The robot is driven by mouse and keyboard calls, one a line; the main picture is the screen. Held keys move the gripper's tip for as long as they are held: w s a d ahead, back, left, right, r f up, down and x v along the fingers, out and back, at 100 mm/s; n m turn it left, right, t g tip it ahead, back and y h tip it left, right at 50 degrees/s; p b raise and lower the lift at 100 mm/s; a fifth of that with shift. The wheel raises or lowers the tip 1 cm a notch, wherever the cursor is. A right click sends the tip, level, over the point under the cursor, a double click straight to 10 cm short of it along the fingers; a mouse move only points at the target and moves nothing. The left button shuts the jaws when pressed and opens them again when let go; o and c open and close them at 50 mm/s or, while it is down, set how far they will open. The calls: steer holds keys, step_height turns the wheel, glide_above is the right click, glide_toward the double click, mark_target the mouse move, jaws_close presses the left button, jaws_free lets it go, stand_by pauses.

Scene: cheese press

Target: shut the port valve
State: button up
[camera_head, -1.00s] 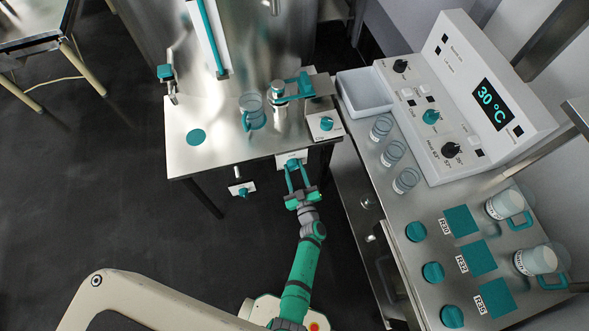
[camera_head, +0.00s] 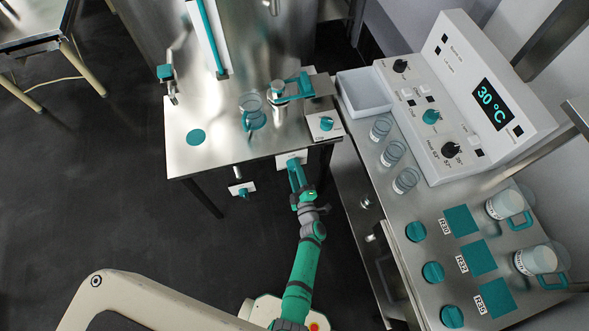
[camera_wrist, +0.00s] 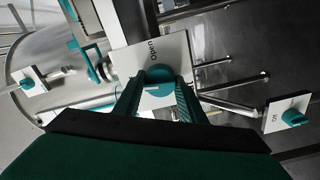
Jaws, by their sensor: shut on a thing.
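Another white plate with a teal knob (camera_head: 241,189) hangs off the bench front, left of my gripper. One more knob (camera_head: 326,123) is on the bench's right corner. A teal-handled jug (camera_head: 252,112) stands on the bench (camera_head: 185,158). The counter with the control panel is to the right.

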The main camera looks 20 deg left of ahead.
steer(key=shift+n, duration=0.6)
steer(key=shift+f+n, duration=0.1)
steer(key=shift+n, duration=0.2)
steer(key=o, duration=1)
steer(key=shift+o, duration=0.2)
steer(key=shift+s, duration=0.1)
steer(key=v, duration=1)
steer(key=shift+s+d, duration=0.3)
